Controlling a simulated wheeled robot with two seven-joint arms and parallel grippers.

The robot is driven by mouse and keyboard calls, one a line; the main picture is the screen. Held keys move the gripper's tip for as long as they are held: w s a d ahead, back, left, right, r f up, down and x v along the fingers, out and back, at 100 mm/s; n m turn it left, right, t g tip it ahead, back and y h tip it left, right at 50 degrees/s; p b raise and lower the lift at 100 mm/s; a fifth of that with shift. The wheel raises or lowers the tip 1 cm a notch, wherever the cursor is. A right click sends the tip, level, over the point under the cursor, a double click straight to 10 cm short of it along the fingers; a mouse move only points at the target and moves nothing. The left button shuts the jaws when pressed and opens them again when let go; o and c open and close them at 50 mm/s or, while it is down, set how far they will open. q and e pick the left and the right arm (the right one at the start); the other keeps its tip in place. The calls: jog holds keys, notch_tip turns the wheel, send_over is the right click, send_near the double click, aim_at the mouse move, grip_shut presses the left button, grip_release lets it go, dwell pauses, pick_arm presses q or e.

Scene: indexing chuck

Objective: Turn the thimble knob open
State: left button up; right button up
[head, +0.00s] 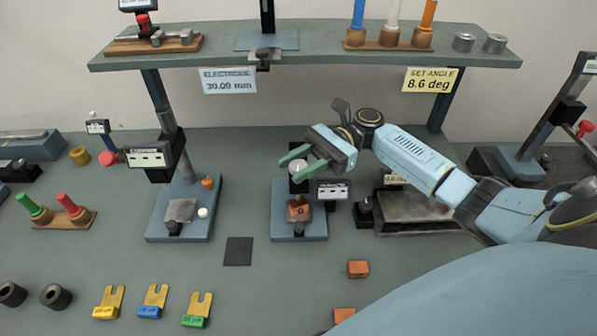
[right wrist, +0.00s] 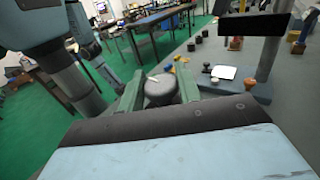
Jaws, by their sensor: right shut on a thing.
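The thimble knob (head: 298,167) is a pale grey round cap on the black upright of a device with a blue base (head: 284,228). My right gripper (head: 303,164) comes in from the right and is shut on the knob, with one green finger on each side. In the right wrist view the knob (right wrist: 160,88) sits between the two green fingertips (right wrist: 160,92). An orange block (head: 298,209) sits low in the device, below the knob. A small display (head: 333,190) stands to its right; its reading is too small to tell. My left gripper is not in view.
A similar blue-based device (head: 157,228) with a display stands to the left. The shelf (head: 330,40) runs above the back. A black pad (head: 238,251), fork gauges (head: 154,300) and an orange block (head: 358,268) lie in front.

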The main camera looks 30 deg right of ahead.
jog(key=shift+n+g+h+b, duration=0.3)
jog(key=shift+n+g+b, duration=0.25)
jog(key=shift+n+g, duration=0.85)
jog(key=shift+g, duration=0.6)
jog(key=o, duration=0.9)
jog(key=shift+o, duration=0.2)
